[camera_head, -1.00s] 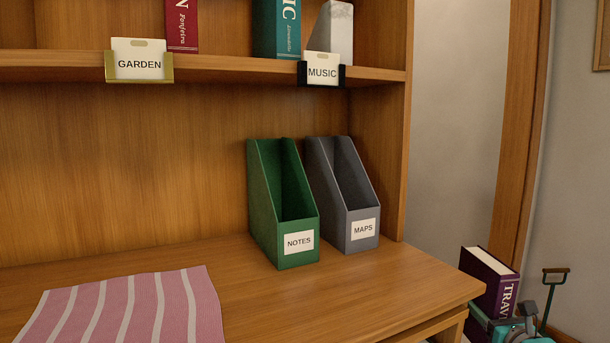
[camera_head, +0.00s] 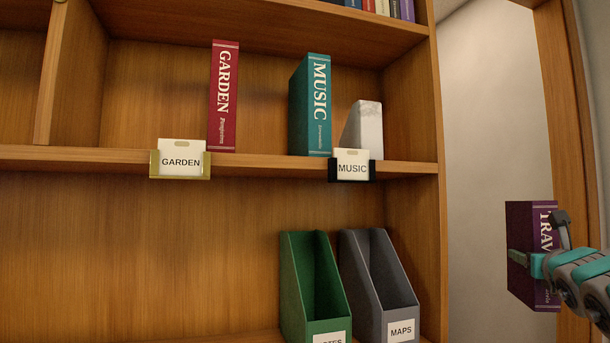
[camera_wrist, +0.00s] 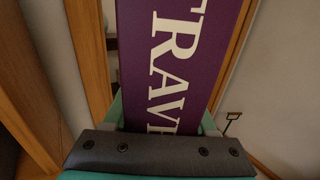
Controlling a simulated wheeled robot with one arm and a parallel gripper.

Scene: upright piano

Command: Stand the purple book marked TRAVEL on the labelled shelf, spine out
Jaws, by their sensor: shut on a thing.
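The purple book (camera_head: 526,218) marked TRAVEL is upright at the right of the head view, beside the bookcase and apart from it. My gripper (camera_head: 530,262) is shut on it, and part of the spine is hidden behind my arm. In the wrist view the purple spine (camera_wrist: 170,50) with white TRAVEL letters rises from between the fingers. The shelf (camera_head: 262,163) in the head view carries a GARDEN label (camera_head: 181,162) and a MUSIC label (camera_head: 352,168) on its edge. No TRAVEL label shows.
On the shelf stand a red GARDEN book (camera_head: 223,100), a teal MUSIC book (camera_head: 311,105) and a pale bookend (camera_head: 363,130). Below are a green file holder (camera_head: 304,280) and a grey one (camera_head: 378,280). The bookcase's right side panel (camera_head: 427,110) stands between the book and the shelf.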

